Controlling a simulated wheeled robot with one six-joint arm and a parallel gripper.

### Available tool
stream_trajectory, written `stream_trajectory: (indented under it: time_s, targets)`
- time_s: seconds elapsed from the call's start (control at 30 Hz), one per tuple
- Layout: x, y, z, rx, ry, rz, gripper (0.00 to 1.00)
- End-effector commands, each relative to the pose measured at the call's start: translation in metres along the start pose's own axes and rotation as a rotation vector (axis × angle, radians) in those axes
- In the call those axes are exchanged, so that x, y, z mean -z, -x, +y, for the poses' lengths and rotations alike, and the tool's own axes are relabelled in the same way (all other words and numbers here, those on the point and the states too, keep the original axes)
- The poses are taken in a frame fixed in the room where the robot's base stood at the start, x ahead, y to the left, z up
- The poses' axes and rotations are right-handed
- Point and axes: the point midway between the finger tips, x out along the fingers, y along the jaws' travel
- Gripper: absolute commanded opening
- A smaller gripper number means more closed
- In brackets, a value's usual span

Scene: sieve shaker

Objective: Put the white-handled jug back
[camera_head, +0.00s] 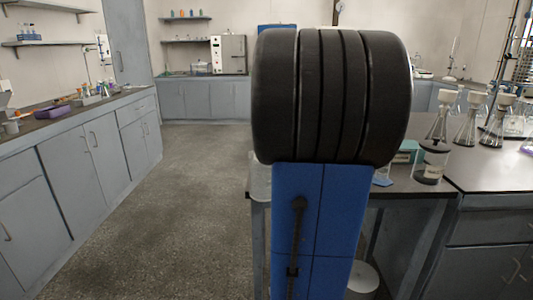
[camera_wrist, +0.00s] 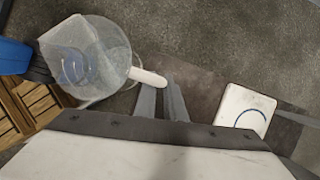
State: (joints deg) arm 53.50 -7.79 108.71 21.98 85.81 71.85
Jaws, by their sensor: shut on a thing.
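The white-handled jug (camera_wrist: 92,62) is a clear, see-through vessel in the upper left of the wrist view. Its white handle (camera_wrist: 150,78) points right, towards my fingers. My gripper (camera_wrist: 160,87) is shut on this handle and the jug hangs from it, seen from above. The jug looks empty, though its inside is hard to read. In the head view my arm hides the gripper. A translucent vessel edge (camera_head: 260,183) shows left of the arm and may be the same jug.
A dark-topped bench (camera_head: 440,196) stands at right with several stoppered flasks (camera_head: 467,124) and a jar (camera_head: 431,163). The floor (camera_head: 185,200) left of my arm is clear. The wrist view shows wooden slats (camera_wrist: 22,104) and a white square object with a blue ring (camera_wrist: 243,107).

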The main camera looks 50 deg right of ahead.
Motion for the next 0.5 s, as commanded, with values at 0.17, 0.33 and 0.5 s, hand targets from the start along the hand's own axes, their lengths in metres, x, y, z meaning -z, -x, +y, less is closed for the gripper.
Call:
stream_trajectory:
  time_s: [0.17, 0.33, 0.5]
  targets:
    - [0.006, 0.003, -0.034, -0.001, 0.0, -0.001, 0.0]
    - [0.011, 0.005, -0.06, 0.0, 0.0, 0.0, 0.0]
    - [0.013, 0.006, -0.072, 0.001, 0.0, 0.0, 0.0]
